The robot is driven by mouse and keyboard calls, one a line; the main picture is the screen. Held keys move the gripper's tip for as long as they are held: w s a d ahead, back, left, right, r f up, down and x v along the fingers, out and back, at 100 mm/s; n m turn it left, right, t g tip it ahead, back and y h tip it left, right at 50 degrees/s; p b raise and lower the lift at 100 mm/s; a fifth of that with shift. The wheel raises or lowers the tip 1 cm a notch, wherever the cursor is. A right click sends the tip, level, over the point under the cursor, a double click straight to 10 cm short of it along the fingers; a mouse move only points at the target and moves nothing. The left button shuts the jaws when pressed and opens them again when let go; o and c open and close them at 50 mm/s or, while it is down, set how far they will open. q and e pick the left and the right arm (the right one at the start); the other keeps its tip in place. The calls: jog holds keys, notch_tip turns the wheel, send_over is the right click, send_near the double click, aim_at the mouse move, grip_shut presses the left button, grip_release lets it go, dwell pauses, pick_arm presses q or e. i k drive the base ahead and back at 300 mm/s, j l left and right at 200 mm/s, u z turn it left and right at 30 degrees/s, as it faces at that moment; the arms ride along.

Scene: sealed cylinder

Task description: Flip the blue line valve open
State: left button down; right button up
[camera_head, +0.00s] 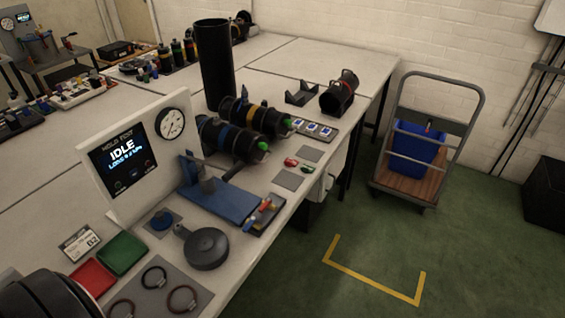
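No part clearly shows as a blue line valve. A blue fixture plate (222,202) lies on the bench, with small red and orange fittings (266,204) at its right end; their detail is too small to read. Behind it lies a black cylinder with a blue band (222,137) and a green tip (262,146). A similar cylinder with a yellow band (250,116) lies behind that. A test panel (123,158) with a dial gauge (170,123) reads "HOLD TEST" and "IDLE".
The white bench (330,70) also holds a tall black tube (215,62), a round dark grey part (206,247), red (91,277) and green (122,253) trays, and several rings. A trolley (405,182) with a blue bin stands right. Green floor beside the bench is clear.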

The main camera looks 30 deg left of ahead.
aim_at(253, 219)
jog(key=u, duration=1.05)
jog(key=i+l+u, duration=0.35)
jog(key=i, duration=0.1)
